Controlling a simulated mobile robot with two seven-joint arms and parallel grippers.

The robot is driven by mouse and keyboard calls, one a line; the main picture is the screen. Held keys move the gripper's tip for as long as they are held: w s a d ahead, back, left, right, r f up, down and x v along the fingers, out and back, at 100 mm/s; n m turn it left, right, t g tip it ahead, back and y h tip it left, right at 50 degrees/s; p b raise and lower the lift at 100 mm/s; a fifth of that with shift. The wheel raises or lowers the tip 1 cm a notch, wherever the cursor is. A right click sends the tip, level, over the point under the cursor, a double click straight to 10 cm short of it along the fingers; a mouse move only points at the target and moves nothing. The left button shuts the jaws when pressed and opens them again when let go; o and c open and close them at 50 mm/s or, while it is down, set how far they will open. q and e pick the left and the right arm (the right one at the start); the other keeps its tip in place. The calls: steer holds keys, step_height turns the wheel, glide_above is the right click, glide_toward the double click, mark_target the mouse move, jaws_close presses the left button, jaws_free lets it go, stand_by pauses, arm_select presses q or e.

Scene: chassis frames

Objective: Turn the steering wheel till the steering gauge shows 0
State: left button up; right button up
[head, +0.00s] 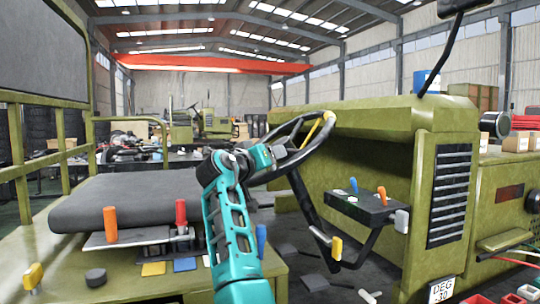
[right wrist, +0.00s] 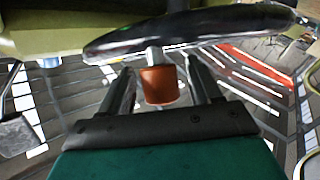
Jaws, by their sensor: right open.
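The black steering wheel (head: 297,127) stands tilted on its column at mid-picture in the head view, with a yellow strip on its far right part. My teal right arm reaches up to the near left side of the rim, and my right gripper (head: 283,154) is partly hidden there. In the right wrist view the wheel's dark rim (right wrist: 190,32) crosses the top. An orange-brown knob (right wrist: 160,86) hangs from the rim on a short pale stem. My right gripper (right wrist: 165,85) is open, with one finger on each side of the knob. I cannot make out the steering gauge. My left gripper is out of view.
A dark seat (head: 140,200) lies left of my arm, with orange and red levers beside it. A small black console (head: 365,207) with blue and orange levers stands right of the wheel, near the green hood (head: 385,118). Pedals lie on the floor below.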

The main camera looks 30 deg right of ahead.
steer(key=shift+x, duration=0.85)
steer(key=shift+c, duration=0.2)
jaws_close()
